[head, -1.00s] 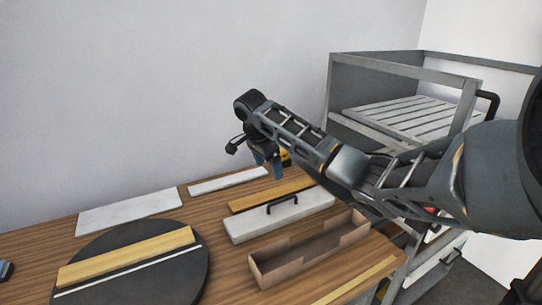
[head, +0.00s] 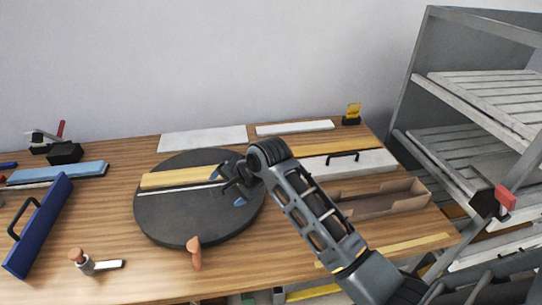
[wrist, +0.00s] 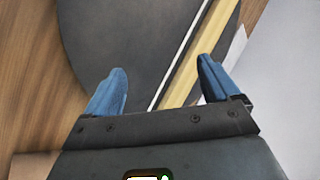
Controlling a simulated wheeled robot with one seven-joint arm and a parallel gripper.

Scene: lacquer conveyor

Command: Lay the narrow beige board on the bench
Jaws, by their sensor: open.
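A narrow beige board (head: 175,179) lies across the left and middle of a round dark disc (head: 190,228) on the wooden bench (head: 110,215). Its right end is near or behind my gripper (head: 238,192) in the head view. In the wrist view my gripper (wrist: 162,68) is open and empty above the disc (wrist: 105,35). The board (wrist: 211,38) runs slantwise there, close to the right finger, with a thin white line beside it. I see no contact between fingers and board.
A white lidded box (head: 350,163) with a black handle and an open cardboard tray (head: 375,203) stand right. Pale boards (head: 203,138) lie behind. A blue float (head: 42,225) and an orange-handled tool (head: 194,255) are nearby. A grey rack (head: 470,130) stands right.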

